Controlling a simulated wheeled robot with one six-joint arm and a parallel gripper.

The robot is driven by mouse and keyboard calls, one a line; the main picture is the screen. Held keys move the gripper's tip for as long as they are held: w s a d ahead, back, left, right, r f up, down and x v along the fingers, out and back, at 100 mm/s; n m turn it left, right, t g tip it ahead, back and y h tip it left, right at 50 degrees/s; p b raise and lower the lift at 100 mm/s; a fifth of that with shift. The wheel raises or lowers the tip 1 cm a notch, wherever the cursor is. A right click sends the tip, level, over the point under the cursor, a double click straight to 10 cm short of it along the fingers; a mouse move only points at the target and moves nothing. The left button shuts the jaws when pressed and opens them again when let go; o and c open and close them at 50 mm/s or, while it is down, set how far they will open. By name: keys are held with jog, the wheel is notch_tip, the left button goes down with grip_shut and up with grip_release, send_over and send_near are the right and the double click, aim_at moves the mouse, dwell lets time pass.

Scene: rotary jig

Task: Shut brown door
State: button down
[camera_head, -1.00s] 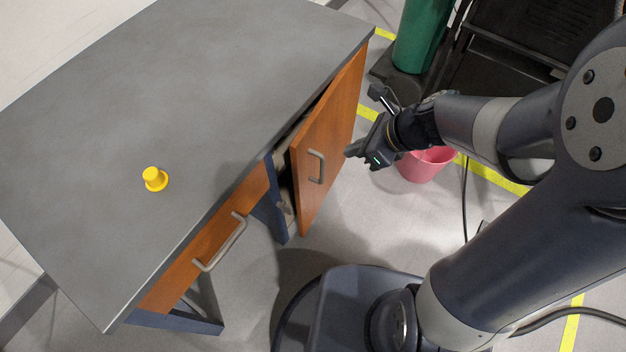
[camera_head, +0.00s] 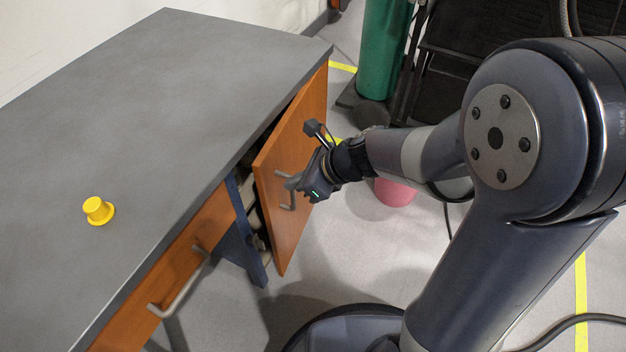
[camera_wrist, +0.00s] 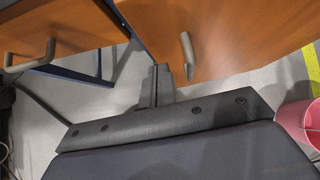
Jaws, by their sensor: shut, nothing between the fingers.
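The brown door (camera_head: 290,165) under the grey workbench stands ajar. Its left edge is swung out from the frame, and a dark gap shows behind it. A grey bar handle (camera_head: 289,192) is on its front. My gripper (camera_head: 292,184) is shut and empty, with its tips at the door front close by the handle. In the wrist view the shut fingers (camera_wrist: 157,80) point toward the door (camera_wrist: 235,30), just left of its handle (camera_wrist: 188,55). I cannot tell whether they touch the door.
A brown drawer (camera_head: 165,285) with a grey handle is left of the door. A yellow peg-like piece (camera_head: 98,210) stands on the grey benchtop (camera_head: 170,110). A pink bucket (camera_head: 395,192) and a green cylinder (camera_head: 383,50) stand right of the bench.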

aim_at(253, 169)
jog(key=shift+w+a, duration=0.3)
jog(key=shift+a, duration=0.7)
jog(key=shift+w+a, duration=0.25)
jog(key=shift+a, duration=0.7)
jog(key=a+p, duration=0.1)
jog(key=a, duration=0.1)
jog(key=w+a+p, duration=0.1)
jog(key=a, duration=0.2)
jog(key=shift+r, duration=0.15)
jog(key=shift+w+a, duration=0.2)
jog(key=shift+a, duration=0.15)
